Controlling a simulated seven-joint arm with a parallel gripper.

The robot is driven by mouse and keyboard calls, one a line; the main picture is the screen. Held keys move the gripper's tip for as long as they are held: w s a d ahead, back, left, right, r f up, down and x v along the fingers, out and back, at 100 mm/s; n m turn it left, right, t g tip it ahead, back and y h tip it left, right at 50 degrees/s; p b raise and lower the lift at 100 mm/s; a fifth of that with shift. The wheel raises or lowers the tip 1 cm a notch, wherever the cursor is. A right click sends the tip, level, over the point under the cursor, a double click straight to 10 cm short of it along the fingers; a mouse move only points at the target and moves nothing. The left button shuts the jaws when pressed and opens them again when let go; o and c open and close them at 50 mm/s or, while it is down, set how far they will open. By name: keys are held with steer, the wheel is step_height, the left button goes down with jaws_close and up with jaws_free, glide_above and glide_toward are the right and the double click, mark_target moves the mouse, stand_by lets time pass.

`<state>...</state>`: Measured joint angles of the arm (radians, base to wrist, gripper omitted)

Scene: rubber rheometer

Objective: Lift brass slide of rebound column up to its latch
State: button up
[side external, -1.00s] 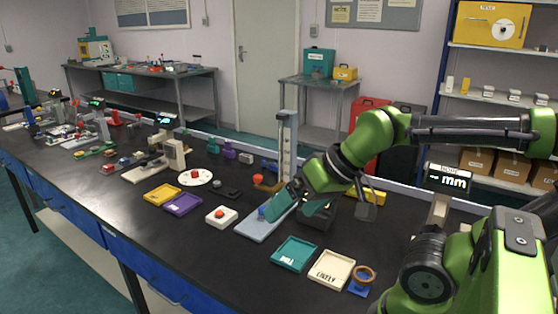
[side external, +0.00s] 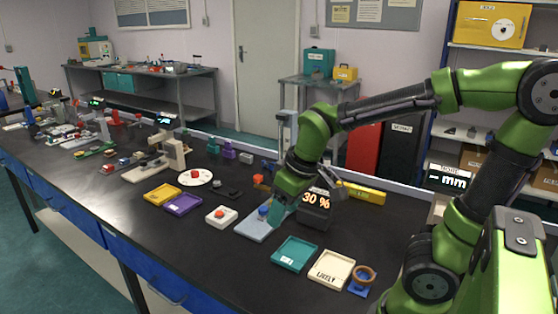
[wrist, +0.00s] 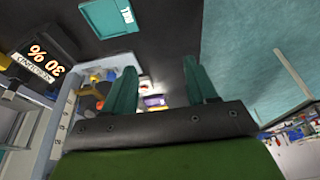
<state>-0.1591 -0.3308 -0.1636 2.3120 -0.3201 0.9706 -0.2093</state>
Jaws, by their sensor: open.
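The rebound column (side external: 287,132) is a tall grey post rising behind my arm in the side view. Its pale blue base plate (side external: 256,229) lies on the bench, with a small blue piece (side external: 263,212) on it. My gripper (side external: 278,214) points down low over this plate, in front of the column, and its teal fingers are partly hidden. In the wrist view my gripper (wrist: 163,84) has its fingers spread with nothing held between them. A pale upright strip (wrist: 62,122), perhaps the column, stands left of them. I cannot clearly make out the brass slide or the latch.
A black display (side external: 316,207) reading 30 % stands close to the right of my gripper. A teal tray (side external: 295,253), a cream tray (side external: 331,270) and a white box with a red button (side external: 221,216) sit near the plate. The front bench strip is clear.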

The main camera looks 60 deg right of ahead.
mark_target(259, 175)
steer(key=w+d+f+n+g+h, duration=0.1)
steer(key=w+d+f+n+h, duration=0.3)
steer(key=w+n, duration=0.1)
steer(key=w+d+f+n+g+h, duration=0.1)
steer(key=w+d+f+n+h, duration=0.2)
steer(key=w+f+n+h, duration=0.1)
steer(key=w+d+f+n+h, duration=0.3)
steer(key=w+d+n+h, duration=0.1)
steer(key=w+n+h, duration=0.2)
steer(key=shift+w+d+f+n+g, duration=0.3)
steer(key=shift+w+f+n+g, duration=0.1)
steer(key=shift+w, duration=0.1)
steer(key=w+n+t+h, duration=0.1)
steer(key=w+a+n+t+h, duration=0.1)
steer(key=w+n, duration=0.1)
steer(key=w+n+t+h, duration=0.1)
steer(key=n, duration=0.1)
steer(key=shift+w+a+t, duration=0.25)
steer(key=shift+w+t, duration=0.05)
steer(key=shift+w, duration=0.1)
steer(key=x, duration=1.6)
steer(key=shift+w+d+r, duration=0.1)
steer(key=shift+d+r, duration=0.2)
steer(key=shift+d, duration=0.1)
jaws_close()
